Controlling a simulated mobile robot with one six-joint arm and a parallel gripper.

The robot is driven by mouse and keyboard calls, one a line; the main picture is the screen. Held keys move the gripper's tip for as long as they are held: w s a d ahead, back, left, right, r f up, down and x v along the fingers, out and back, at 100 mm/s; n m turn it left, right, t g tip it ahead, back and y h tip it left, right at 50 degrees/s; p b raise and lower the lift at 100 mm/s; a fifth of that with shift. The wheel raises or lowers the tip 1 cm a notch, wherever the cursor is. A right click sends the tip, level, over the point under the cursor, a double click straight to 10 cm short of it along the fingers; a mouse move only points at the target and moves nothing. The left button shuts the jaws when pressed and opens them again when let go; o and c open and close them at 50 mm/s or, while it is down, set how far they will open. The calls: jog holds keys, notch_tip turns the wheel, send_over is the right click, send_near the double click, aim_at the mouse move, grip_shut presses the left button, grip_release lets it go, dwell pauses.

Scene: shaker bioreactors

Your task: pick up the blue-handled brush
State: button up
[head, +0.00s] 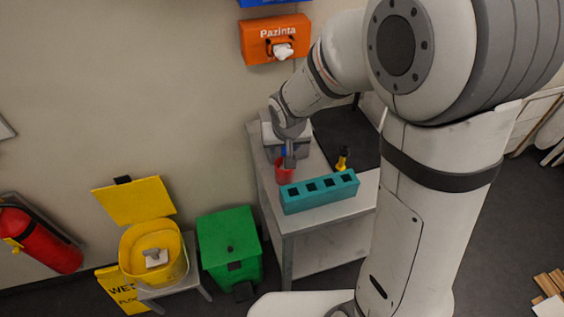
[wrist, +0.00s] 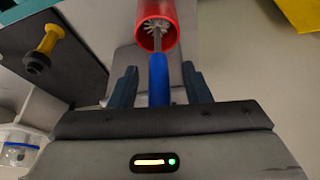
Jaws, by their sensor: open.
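The blue-handled brush (wrist: 158,78) shows in the wrist view, its pale bristle head at the mouth of a red cup (wrist: 142,38). Its blue handle lies between the two separated fingers of my gripper (wrist: 159,88), with a visible gap on each side. The gripper is open.
A teal rack (head: 318,193) with several square holes stands just in front of the cup.

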jog(key=shift+f, duration=0.15)
jog(key=shift+c, duration=0.3)
grip_shut()
